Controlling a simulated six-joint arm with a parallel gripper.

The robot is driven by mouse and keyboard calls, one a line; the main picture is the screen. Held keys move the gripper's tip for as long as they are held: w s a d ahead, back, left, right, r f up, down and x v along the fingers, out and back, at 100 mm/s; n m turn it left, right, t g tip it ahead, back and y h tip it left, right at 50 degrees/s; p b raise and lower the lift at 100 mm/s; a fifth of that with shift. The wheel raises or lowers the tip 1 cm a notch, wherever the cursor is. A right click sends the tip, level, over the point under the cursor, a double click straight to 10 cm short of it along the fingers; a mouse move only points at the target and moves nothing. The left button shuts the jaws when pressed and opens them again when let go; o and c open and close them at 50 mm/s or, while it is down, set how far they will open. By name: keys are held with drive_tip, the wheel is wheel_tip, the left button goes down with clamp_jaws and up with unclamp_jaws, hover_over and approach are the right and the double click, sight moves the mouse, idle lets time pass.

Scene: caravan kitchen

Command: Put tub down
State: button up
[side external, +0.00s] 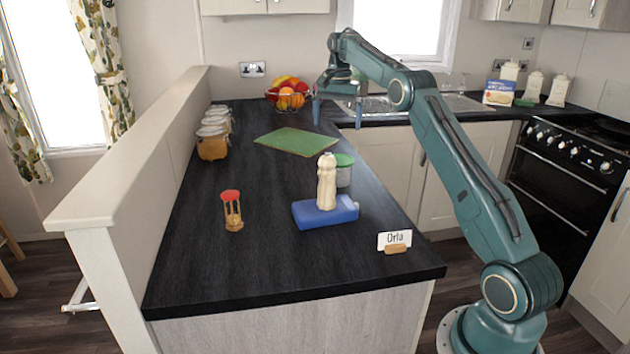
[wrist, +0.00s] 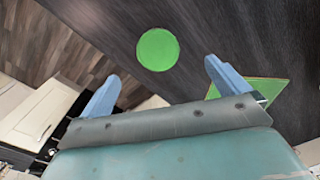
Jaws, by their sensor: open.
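My gripper (side external: 337,118) is open and empty, fingers pointing down, above the worktop beyond the tub in the side view. Its two blue fingers also show in the wrist view (wrist: 161,71), spread wide with nothing between them.
A green board (side external: 297,141) lies behind. A red-topped wooden timer (side external: 232,211), jars (side external: 211,143), a fruit basket (side external: 288,95) and a name card (side external: 394,240) are around. The front left worktop is clear.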

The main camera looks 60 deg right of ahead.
drive_tip(key=s+a+r+n+t, duration=0.1)
drive_tip(key=s+a+r+n, duration=0.4)
drive_tip(key=a, duration=0.6)
drive_tip(key=s+a+r+n+t, duration=0.2)
drive_tip(key=s+a+r, duration=0.45)
drive_tip(key=a, duration=0.45)
drive_tip(key=s+a+f+n, duration=0.2)
drive_tip(key=s+a+f, duration=0.1)
drive_tip(key=s, duration=0.4)
drive_tip(key=s+a+f+n+t, duration=0.1)
drive_tip(key=s+a+f+n, duration=0.2)
drive_tip(key=s+a, duration=0.2)
drive_tip(key=s+a+f+n+t, duration=0.1)
drive_tip(key=s+a+f+n, duration=0.2)
drive_tip(key=s, duration=0.6)
drive_tip(key=shift+s+a+f, duration=0.35)
drive_tip(key=shift+a, duration=0.5)
